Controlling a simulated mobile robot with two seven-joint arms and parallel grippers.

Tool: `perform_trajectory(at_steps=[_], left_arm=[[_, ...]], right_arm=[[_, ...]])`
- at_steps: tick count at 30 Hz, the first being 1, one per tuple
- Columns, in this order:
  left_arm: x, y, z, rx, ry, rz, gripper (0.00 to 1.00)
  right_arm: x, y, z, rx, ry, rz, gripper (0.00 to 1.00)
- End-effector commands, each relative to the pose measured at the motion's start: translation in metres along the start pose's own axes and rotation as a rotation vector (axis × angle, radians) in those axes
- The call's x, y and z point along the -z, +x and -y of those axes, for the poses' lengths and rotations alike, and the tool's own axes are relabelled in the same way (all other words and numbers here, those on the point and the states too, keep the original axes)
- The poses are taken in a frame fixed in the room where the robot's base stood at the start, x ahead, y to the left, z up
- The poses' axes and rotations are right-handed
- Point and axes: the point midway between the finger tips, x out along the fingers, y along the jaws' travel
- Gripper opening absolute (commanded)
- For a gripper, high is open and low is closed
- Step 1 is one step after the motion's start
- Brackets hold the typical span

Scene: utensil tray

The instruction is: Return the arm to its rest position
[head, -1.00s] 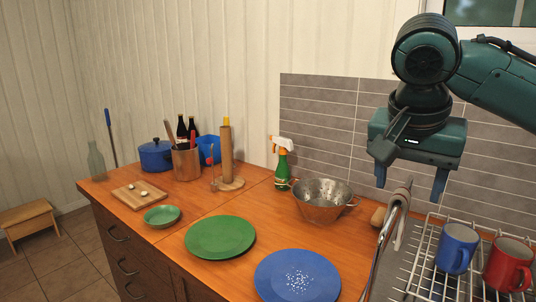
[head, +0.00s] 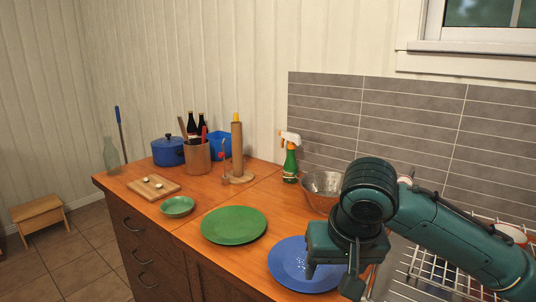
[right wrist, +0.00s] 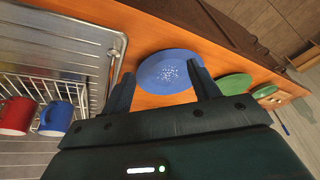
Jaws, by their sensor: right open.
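My right gripper shows at the lower right of the head view (head: 328,282), in front of the blue plate and the counter's right part. In the right wrist view its two dark fingers (right wrist: 160,88) stand wide apart with nothing between them in grip. The blue plate with white specks (right wrist: 168,72) lies on the counter beyond the fingers. My left gripper is not in view.
A green plate (head: 234,225), a green bowl (head: 177,206), a cutting board (head: 153,188), a utensil crock (head: 197,160) and a spray bottle (head: 290,162) stand on the wooden counter. In the right wrist view, a dish rack (right wrist: 45,90) holds a red mug (right wrist: 16,115) and a blue mug (right wrist: 56,119).

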Motion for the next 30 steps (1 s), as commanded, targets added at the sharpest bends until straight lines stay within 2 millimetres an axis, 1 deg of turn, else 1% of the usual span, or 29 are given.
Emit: perform_trajectory(at_steps=[1,4,7,11,14,17,20,22,26,30], left_arm=[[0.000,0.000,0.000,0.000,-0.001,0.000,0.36],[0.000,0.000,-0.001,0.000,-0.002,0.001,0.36],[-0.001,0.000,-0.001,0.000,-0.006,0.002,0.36],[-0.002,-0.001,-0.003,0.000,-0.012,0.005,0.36],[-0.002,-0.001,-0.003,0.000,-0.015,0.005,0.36],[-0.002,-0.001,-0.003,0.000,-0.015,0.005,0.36],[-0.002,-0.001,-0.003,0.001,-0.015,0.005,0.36],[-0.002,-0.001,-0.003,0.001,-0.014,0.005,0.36],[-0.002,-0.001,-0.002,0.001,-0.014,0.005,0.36],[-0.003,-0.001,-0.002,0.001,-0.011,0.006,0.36]], right_arm=[[-0.014,0.017,0.011,0.050,-0.045,0.015,0.61],[-0.035,0.040,0.026,0.138,-0.120,0.008,0.61],[-0.056,0.060,0.037,0.216,-0.169,-0.006,0.61],[-0.082,0.082,0.041,0.292,-0.197,-0.036,0.61],[-0.102,0.098,0.037,0.324,-0.198,-0.059,0.61],[-0.124,0.113,0.025,0.326,-0.186,-0.079,0.61],[-0.149,0.128,0.007,0.298,-0.166,-0.089,0.61],[-0.168,0.137,-0.010,0.262,-0.155,-0.087,0.61],[-0.203,0.149,-0.041,0.179,-0.145,-0.070,0.61],[-0.238,0.154,-0.073,0.087,-0.148,-0.033,0.61]])
